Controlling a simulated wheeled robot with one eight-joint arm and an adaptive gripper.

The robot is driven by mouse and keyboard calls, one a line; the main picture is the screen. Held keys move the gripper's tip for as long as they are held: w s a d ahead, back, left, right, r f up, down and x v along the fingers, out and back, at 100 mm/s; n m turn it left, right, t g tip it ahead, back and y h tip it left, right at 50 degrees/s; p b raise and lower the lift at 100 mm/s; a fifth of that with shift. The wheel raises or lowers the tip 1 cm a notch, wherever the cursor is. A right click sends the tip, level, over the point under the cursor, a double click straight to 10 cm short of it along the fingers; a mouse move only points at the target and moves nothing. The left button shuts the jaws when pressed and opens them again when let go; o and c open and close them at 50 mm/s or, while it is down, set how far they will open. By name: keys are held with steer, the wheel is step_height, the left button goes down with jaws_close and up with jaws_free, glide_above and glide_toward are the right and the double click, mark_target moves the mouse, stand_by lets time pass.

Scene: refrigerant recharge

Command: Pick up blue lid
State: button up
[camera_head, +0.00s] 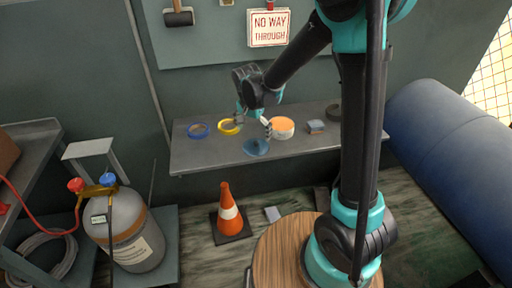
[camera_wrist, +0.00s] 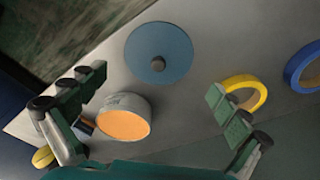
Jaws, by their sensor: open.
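The blue lid (camera_head: 256,147) is a flat round disc lying near the front edge of the grey bench. My gripper (camera_head: 254,124) is above the bench, behind the lid in the head view. In the wrist view the fingers of my gripper (camera_wrist: 155,90) are spread wide with nothing between them that they touch. The lid lies beyond the fingertips, toward the top of that view, apart from them.
A pale round container with an orange top (camera_head: 282,126) stands right of the lid. A yellow ring (camera_head: 229,120) and a blue ring (camera_head: 198,123) lie to the left. A wall rises behind the bench.

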mark_target(256, 142)
steer(key=shift+w+d+f, duration=0.15)
steer(key=shift+f, duration=0.8)
steer(key=shift+w+d+f, duration=0.1)
steer(key=shift+w+f, duration=0.1)
steer(key=shift+f, duration=0.8)
steer(key=shift+w+d+f, duration=0.15)
steer(key=shift+f, duration=0.8)
steer(key=shift+s, duration=0.1)
jaws_close()
